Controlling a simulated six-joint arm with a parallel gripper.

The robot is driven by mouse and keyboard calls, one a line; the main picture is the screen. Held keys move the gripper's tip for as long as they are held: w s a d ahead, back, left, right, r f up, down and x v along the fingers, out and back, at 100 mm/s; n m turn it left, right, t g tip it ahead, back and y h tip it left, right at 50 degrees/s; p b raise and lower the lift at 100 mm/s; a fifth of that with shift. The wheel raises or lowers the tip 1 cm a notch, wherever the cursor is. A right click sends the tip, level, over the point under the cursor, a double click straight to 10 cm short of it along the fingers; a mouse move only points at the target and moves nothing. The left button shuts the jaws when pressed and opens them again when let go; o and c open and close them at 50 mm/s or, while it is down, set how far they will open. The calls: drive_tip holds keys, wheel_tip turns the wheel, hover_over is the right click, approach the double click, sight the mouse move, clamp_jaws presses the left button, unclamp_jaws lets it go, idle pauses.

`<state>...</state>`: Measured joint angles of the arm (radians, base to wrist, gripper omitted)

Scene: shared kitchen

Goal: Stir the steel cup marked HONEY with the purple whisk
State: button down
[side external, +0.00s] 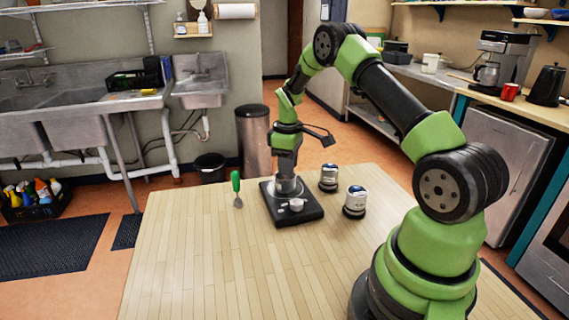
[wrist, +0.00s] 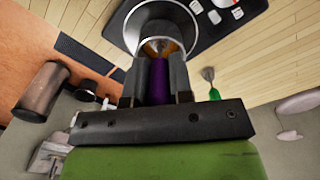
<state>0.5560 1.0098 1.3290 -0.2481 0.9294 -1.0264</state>
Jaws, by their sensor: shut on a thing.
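My gripper (side external: 286,168) points straight down over a steel cup (side external: 288,186) on a black appliance (side external: 312,214). In the wrist view my gripper (wrist: 158,75) is shut on the purple handle of the whisk (wrist: 158,82). The whisk's lower end goes down into the steel cup (wrist: 134,24), with something orange-brown inside. The whisk head is hidden, and I cannot see whether it touches the contents. Two more steel cups with blue tops, one at the back (side external: 329,178) and one nearer (side external: 355,203), stand to the right. I cannot read HONEY on any cup.
The front and left of the wooden table (side external: 195,265) are clear. A sink and bins lie beyond the table.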

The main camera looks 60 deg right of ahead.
drive_tip(key=shift+w, duration=0.35)
drive_tip(key=shift+r, duration=0.2)
drive_tip(key=shift+r, duration=3.4)
drive_tip(key=shift+a, duration=0.1)
drive_tip(key=s+a+r+m, duration=0.1)
drive_tip(key=s+a+r, duration=0.1)
drive_tip(key=a, duration=0.8)
drive_tip(key=s+a+r+m, duration=0.1)
drive_tip(key=a+r, duration=0.3)
drive_tip(key=a, duration=0.6)
drive_tip(key=shift+s+a+r+m, duration=0.3)
drive_tip(key=shift+s+a+r, duration=0.05)
drive_tip(key=shift+s, duration=0.2)
